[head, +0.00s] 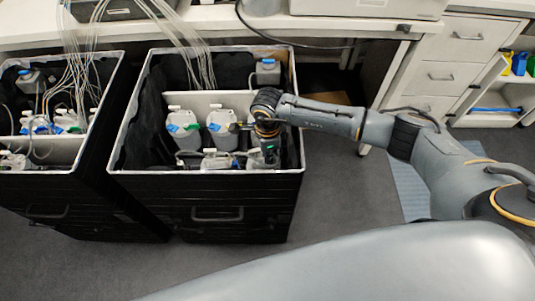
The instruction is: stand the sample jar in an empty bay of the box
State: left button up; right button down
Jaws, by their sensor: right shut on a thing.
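The box (204,181) is a black, open-topped bin with a pale rim, left of centre in the head view, with a white divider (205,97) inside. My right gripper (269,154) reaches down into its front right part and is shut. What it holds is mostly hidden by the gripper; a pale jar (254,157) shows right at its fingers, and I take this as the sample jar. Whether it touches the box floor cannot be told. White jars with blue and green labels (184,130) (222,130) stand to the gripper's left. My left gripper is out of view.
Another jar (267,71) stands at the box's back right. A white capped jar (215,160) is near the front wall. A second black box (60,185) with jars and tubes stands at left. Thin tubes hang from the bench (230,22). Grey floor is free in front.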

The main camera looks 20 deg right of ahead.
jog(key=shift+f+b, duration=0.3)
jog(key=shift+f, duration=0.1)
jog(key=shift+s+f, duration=0.2)
jog(key=shift+s, duration=0.05)
jog(key=c, duration=1.4)
grip_release()
jog(key=shift+w+f, duration=0.1)
jog(key=shift+w, duration=0.1)
jog(key=shift+o, duration=0.2)
jog(key=shift+r, duration=0.2)
jog(key=shift+r+p, duration=2.9)
jog(key=shift+r, duration=1.55)
